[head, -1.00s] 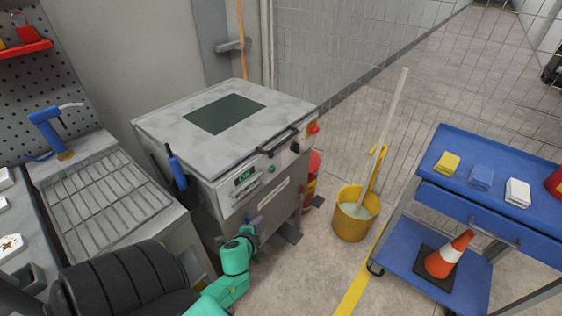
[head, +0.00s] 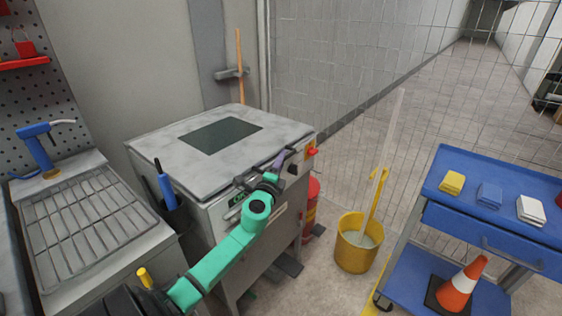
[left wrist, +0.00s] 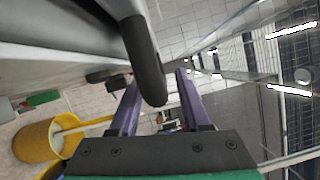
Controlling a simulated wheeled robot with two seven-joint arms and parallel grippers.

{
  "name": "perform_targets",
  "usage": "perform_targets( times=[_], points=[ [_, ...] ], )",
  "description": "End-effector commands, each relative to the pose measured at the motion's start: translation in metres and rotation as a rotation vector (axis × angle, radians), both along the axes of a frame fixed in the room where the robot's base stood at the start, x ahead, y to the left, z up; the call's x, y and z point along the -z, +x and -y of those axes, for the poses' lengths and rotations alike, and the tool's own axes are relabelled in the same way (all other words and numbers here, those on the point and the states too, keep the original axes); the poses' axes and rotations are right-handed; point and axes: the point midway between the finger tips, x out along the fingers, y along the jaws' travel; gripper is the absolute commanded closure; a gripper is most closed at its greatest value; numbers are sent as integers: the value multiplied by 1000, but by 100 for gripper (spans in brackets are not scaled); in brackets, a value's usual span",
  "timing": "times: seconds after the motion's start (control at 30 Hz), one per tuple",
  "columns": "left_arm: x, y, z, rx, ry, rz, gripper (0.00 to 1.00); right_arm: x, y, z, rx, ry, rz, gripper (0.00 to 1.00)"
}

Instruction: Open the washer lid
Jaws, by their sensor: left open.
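The washer (head: 195,195) is a grey box-shaped machine, and its lid (head: 165,155) with a dark window (head: 220,136) is down. The lid's black handle (head: 291,153) is on the front edge, partly hidden by my left gripper (head: 280,159). That gripper is at the lid's front edge, beside the handle. In the left wrist view, the purple fingers of my left gripper (left wrist: 159,76) are open, and the rounded dark handle (left wrist: 146,55) appears between them. I cannot tell whether they touch it. My right gripper is not in view.
A yellow mop bucket (head: 358,250) stands right of the washer, and a blue cart (head: 470,222) is at the far right. A red extinguisher (head: 312,197) is close to the washer's right side. A sink with a metal rack (head: 85,215) is at left.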

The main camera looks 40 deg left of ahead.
Motion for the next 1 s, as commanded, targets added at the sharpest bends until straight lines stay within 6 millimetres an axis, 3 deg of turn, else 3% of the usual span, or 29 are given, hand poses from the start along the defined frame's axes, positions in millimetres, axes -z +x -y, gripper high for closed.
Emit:
perform_targets(
  times=[0.27,0.3,0.4,0.43,1.0],
  points=[
    [0,6,-2,2,1,-2,53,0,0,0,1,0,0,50],
    [0,6,-2,2,1,-2,57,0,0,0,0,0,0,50],
    [0,6,-2,1,0,-1,95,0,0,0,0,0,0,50],
    [0,6,-2,1,0,-1,100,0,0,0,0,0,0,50],
    [0,5,-2,1,-2,-2,100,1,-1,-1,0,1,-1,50]
  ],
)
